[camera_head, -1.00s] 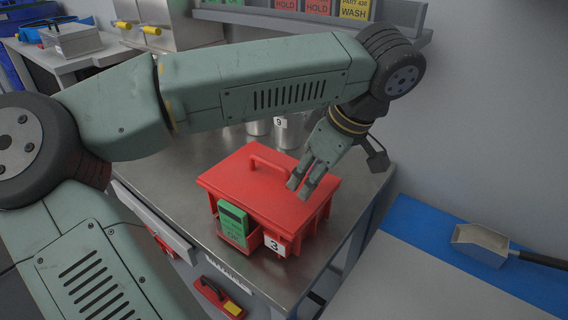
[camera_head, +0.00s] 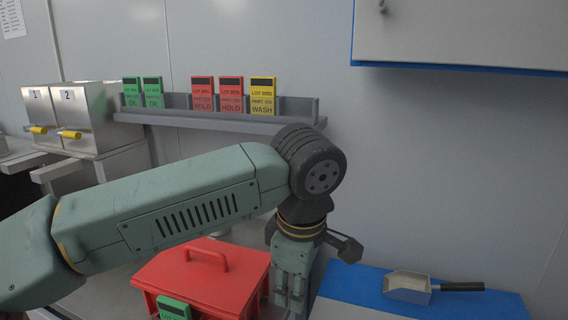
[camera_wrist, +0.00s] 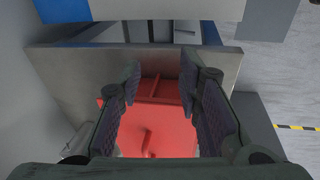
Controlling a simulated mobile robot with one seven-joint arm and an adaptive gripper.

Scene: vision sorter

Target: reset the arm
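My gripper (camera_head: 290,290) points down at the right side of the red lidded box (camera_head: 205,278) in the head view. In the wrist view my gripper (camera_wrist: 158,85) shows its two fingers spread apart with nothing between them. The red box (camera_wrist: 160,135) lies below the fingers, with its handle (camera_wrist: 147,143) in sight. A green card (camera_head: 173,308) shows at the front of the box, cut off by the lower picture edge. My arm crosses the head view from lower left to centre.
A grey wall shelf (camera_head: 215,121) carries green, red and yellow lot cards. Two metal bins (camera_head: 70,115) with yellow handles stand at left. A metal scoop (camera_head: 408,287) lies on the blue surface (camera_head: 350,281) at right. A wall cabinet (camera_head: 460,35) hangs at upper right.

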